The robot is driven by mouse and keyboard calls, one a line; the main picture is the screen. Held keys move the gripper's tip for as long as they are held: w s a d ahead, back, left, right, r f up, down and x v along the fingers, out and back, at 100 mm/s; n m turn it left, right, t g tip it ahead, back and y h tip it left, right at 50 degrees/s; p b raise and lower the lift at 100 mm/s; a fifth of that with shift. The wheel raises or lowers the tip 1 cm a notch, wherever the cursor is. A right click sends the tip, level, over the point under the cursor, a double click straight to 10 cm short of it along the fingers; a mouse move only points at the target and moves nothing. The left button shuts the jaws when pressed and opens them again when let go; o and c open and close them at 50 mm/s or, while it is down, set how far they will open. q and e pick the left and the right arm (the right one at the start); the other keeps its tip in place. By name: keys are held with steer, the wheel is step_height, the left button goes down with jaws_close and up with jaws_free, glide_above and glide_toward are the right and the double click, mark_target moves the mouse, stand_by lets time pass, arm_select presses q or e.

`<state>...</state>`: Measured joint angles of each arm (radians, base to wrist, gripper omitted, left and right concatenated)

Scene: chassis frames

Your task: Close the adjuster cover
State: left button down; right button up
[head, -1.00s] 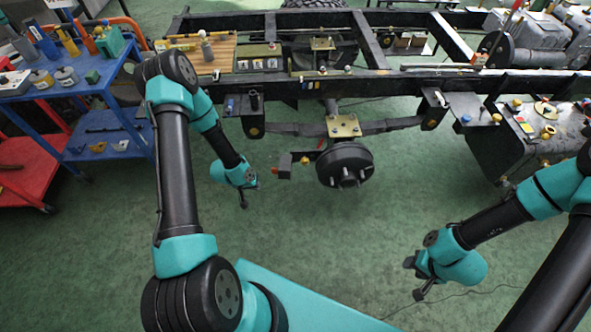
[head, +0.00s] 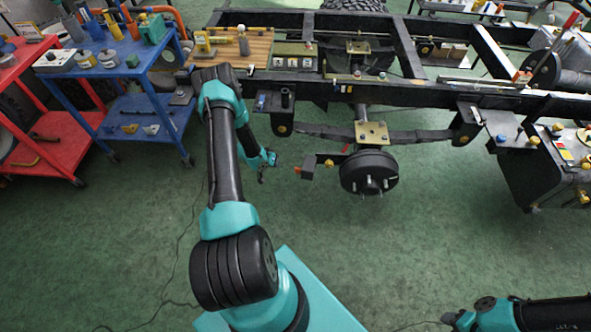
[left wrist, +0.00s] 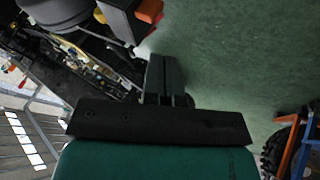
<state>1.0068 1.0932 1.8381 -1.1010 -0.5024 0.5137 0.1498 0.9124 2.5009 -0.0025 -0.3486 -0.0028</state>
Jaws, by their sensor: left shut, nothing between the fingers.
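A small dark box with a red-orange end (head: 298,170) sits on an arm left of the brake drum (head: 369,172). It seems to be the adjuster, but its cover is too small to make out. The box also shows at the top of the left wrist view (left wrist: 122,18), with its orange-red end to the right. My left gripper (head: 269,169) is left of the box, apart from it. Its fingers (left wrist: 165,78) are shut and empty. My right gripper (head: 452,318) is low at the bottom right, partly cut off by the frame edge.
The chassis frame (head: 420,95) spans the back, with a leaf spring (head: 325,131) above the box. A blue cart (head: 110,66) and a red cart (head: 55,135) stand at the left. A tank (head: 545,175) hangs at the right. The green floor (head: 400,250) in front is clear.

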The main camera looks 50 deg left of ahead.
mark_target(296, 170)
arm_select(q)
steer(key=w+d+f, duration=0.1)
steer(key=w+f, duration=0.1)
steer(key=w+d+f, duration=0.2)
steer(key=w+f, duration=0.1)
steer(key=w+d+f, duration=0.1)
steer(key=w+f, duration=0.1)
steer(key=f, duration=0.1)
steer(key=shift+w+d, duration=0.25)
steer(key=shift+w, duration=0.05)
steer(key=shift+w+d, duration=0.25)
steer(key=shift+d, duration=0.1)
steer(key=shift+s, duration=0.1)
